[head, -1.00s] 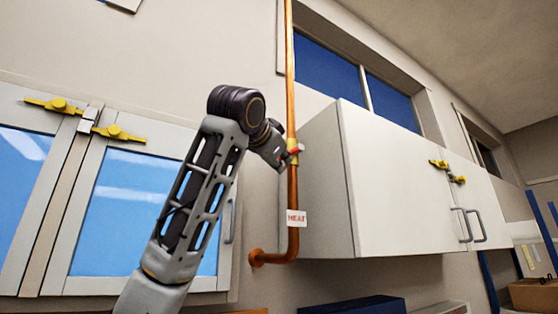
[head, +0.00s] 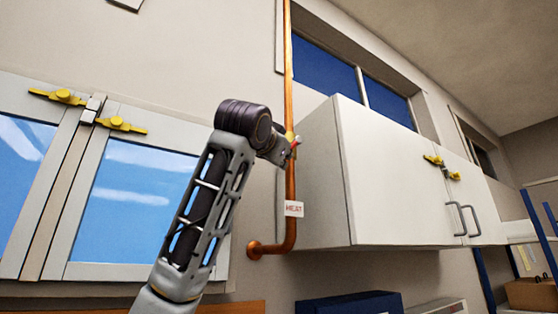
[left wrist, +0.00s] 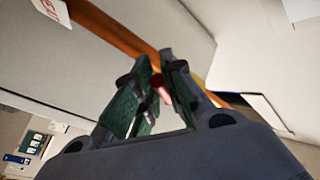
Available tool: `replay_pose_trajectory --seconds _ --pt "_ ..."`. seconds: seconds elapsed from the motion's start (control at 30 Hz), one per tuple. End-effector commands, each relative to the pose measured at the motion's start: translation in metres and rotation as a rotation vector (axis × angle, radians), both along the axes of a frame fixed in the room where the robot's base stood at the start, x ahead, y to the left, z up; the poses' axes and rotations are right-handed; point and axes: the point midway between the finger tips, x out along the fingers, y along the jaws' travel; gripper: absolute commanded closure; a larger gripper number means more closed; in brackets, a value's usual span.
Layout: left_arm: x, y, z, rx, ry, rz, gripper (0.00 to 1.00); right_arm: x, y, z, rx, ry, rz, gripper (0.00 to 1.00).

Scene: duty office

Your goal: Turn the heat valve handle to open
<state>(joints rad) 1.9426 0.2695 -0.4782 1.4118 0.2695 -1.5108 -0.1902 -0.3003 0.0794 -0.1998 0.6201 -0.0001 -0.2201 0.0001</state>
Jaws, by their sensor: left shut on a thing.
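The copper heat pipe (head: 291,180) runs down the wall and bends left near its foot. A white tag reading HEAT (head: 293,209) hangs on it. A yellow valve body shows on the pipe above the tag, largely behind my gripper. My left gripper (head: 289,147) is at this valve, shut on the red valve handle. In the left wrist view, the red handle (left wrist: 163,91) shows between the two fingers (left wrist: 162,95), with the orange pipe just behind. Most of the handle is hidden, so its exact angle is unclear. My right gripper is in neither view.
A white wall cabinet (head: 405,185) stands close to the right of the pipe. A double window with yellow latches (head: 120,124) is at the left. A dark blue box (head: 350,304) sits low below the cabinet. Bare wall lies above the arm.

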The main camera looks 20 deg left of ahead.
Motion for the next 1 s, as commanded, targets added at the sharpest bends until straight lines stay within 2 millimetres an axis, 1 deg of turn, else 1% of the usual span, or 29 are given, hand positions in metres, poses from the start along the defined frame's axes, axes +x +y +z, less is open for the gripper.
replay_pose_trajectory --seconds 0.03,0.6,1.0 --pt "0.000 -0.001 -0.003 -0.011 -0.017 -0.002 1.00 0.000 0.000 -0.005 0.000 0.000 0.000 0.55" --pt "0.012 -0.011 -0.012 -0.149 -0.194 -0.003 1.00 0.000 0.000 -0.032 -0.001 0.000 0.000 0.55" --pt "0.013 -0.012 -0.012 -0.170 -0.221 -0.001 1.00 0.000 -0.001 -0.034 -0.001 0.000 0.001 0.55"
